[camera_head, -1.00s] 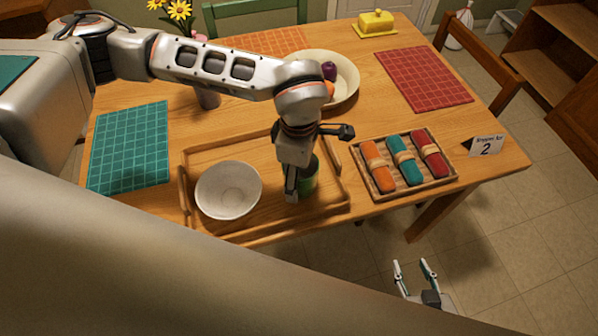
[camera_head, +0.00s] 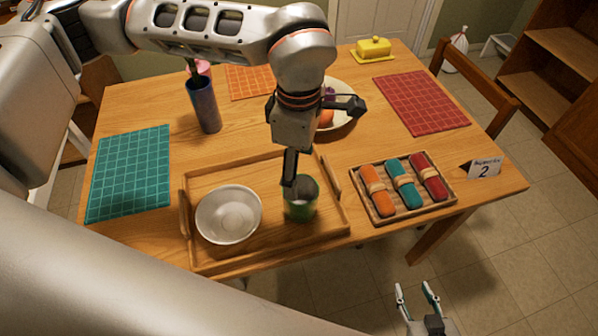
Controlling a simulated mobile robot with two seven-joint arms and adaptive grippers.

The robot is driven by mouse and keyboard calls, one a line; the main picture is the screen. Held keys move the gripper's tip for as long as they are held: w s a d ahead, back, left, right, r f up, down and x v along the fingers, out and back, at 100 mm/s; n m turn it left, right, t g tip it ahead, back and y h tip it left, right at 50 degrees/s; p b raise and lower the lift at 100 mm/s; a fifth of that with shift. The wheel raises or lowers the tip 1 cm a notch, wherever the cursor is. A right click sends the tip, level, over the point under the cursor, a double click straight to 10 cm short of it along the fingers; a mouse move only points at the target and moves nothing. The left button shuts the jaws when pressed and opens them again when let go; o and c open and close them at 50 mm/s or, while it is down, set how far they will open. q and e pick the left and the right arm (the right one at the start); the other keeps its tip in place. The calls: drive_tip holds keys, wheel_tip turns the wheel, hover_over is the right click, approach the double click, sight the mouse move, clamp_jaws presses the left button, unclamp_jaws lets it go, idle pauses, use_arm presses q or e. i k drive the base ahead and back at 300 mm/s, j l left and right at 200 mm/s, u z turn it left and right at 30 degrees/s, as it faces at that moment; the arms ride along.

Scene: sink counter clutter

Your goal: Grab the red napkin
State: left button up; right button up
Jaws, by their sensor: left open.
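The red napkin (camera_head: 429,176) is rolled, with a tan band around it. It lies rightmost in a small wooden tray (camera_head: 418,214), beside a teal napkin (camera_head: 403,184) and an orange napkin (camera_head: 377,191). My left gripper (camera_head: 320,146) is open and empty, left of the napkins. One finger points down in front of the green cup's rim; the other sticks out to the right. I cannot tell if it touches the cup. My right gripper (camera_head: 416,287) is open and empty, low beyond the table's front edge.
The green cup (camera_head: 302,207) and a white bowl (camera_head: 228,214) stand on a large wooden tray (camera_head: 262,252). A number card (camera_head: 485,168) stands right of the napkins. A vase (camera_head: 204,104), a fruit plate (camera_head: 343,122) and a yellow butter dish (camera_head: 374,48) stand further back.

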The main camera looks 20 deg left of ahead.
sight(427, 174)
drive_tip(key=k, duration=1)
